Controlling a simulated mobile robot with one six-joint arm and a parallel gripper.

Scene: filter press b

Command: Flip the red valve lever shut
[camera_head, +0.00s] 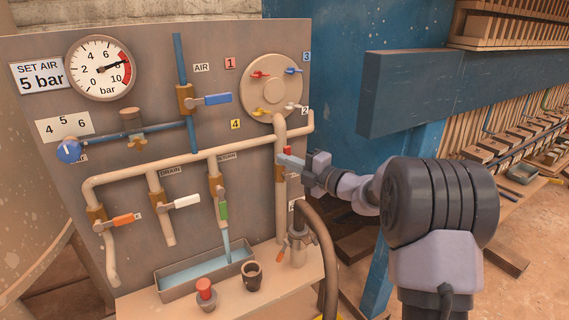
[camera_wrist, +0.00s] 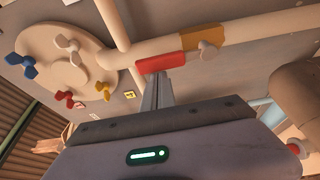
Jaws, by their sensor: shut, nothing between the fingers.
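The red valve lever (camera_wrist: 162,63) shows in the wrist view beside its brass-coloured valve body (camera_wrist: 202,38). It lies lengthwise along the beige pipe (camera_wrist: 142,52). In the head view only a small bit of the red lever (camera_head: 287,151) shows on the vertical pipe, the rest hidden behind my gripper (camera_head: 283,160). My gripper is shut and empty. In the wrist view its fingertips (camera_wrist: 158,80) end right at the lever's lower edge; I cannot tell whether they touch it.
A round plate (camera_head: 272,86) with small coloured handles sits above. A blue beam (camera_head: 410,92) stands at right.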

